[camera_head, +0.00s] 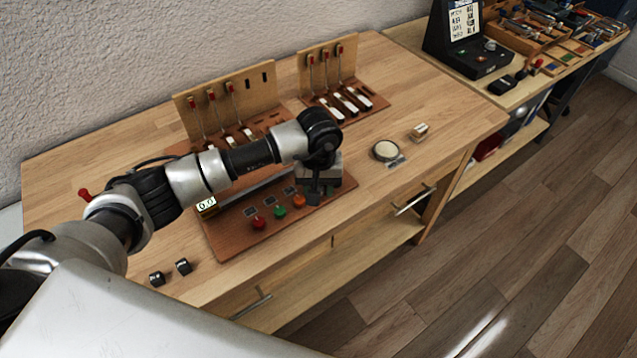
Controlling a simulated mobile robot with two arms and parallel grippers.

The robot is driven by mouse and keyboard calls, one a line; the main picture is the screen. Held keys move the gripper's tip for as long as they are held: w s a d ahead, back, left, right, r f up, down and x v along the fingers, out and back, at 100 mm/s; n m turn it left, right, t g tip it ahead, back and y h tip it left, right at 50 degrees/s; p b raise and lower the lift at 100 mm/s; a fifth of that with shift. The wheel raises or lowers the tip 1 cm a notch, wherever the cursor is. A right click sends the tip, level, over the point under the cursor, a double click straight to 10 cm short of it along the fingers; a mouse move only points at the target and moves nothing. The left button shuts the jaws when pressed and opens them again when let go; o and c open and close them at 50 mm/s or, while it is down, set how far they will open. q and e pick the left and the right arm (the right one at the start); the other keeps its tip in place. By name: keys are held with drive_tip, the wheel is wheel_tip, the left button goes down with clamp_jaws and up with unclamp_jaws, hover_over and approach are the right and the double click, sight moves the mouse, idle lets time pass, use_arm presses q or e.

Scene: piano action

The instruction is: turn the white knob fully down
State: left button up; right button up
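My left arm comes in from the left over the bench, and its gripper (314,192) points down at the right end of the brown control panel (236,242). The fingers are small and dark, and I cannot tell whether they are open or shut. A red knob (258,223), a green knob (279,212) and an orange knob (299,201) stand in a row on the panel, left of the gripper. No white knob shows clearly; the gripper covers that end of the row. My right gripper is not in view.
A small display (206,204) sits on the panel's left. Wooden racks with red-tipped levers (230,100) stand behind. A round cream disc (385,150) and small block (419,131) lie right of the gripper.

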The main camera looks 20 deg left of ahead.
use_arm(q)
drive_tip(key=shift+w, duration=0.1)
drive_tip(key=shift+c, duration=0.6)
drive_tip(key=c, duration=0.5)
drive_tip(key=shift+c, duration=0.2)
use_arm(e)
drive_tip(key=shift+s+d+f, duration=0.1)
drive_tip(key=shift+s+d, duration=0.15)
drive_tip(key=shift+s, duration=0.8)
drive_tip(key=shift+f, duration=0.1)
